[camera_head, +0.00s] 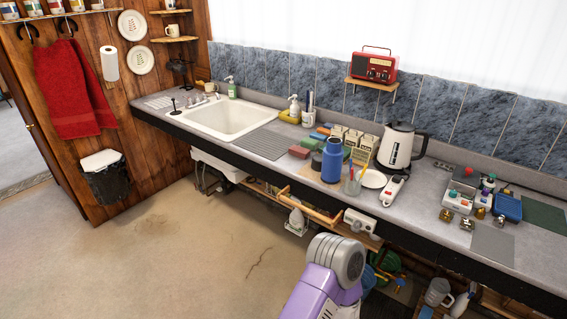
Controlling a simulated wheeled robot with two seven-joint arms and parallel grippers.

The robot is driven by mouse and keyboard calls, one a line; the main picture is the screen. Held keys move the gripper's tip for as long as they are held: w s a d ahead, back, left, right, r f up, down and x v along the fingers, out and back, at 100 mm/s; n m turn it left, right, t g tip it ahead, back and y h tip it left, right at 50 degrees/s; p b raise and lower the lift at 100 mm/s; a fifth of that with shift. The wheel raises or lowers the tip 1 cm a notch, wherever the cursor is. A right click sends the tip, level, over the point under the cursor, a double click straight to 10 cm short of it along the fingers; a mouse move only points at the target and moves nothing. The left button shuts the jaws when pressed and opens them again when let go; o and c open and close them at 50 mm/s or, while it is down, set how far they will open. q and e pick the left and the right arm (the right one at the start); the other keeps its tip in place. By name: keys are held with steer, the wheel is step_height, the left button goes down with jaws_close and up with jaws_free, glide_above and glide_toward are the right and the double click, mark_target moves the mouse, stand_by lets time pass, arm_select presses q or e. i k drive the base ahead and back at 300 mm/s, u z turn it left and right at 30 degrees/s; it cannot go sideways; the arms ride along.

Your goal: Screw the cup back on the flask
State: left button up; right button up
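A blue flask (331,163) stands upright on the grey counter (412,212), right of the sink and close to the counter's front edge. Its top looks darker, and I cannot tell its details at this size. I cannot pick out the flask's cup for certain. Neither of my grippers shows; only a purple and grey link of one of my arms is visible at the bottom centre, in front of the counter.
A glass with pencils (352,184), a white plate (373,179) and a white power strip (392,190) lie right of the flask. A kettle (401,147) stands behind them. Coloured blocks (300,151) lie left. Small items and a blue box (508,207) crowd the right.

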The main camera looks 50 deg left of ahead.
mark_target(332, 154)
steer(key=u, duration=1.55)
steer(key=i, duration=0.5)
steer(key=u, duration=1.2)
steer(key=i, duration=2.1)
steer(key=z, duration=2.9)
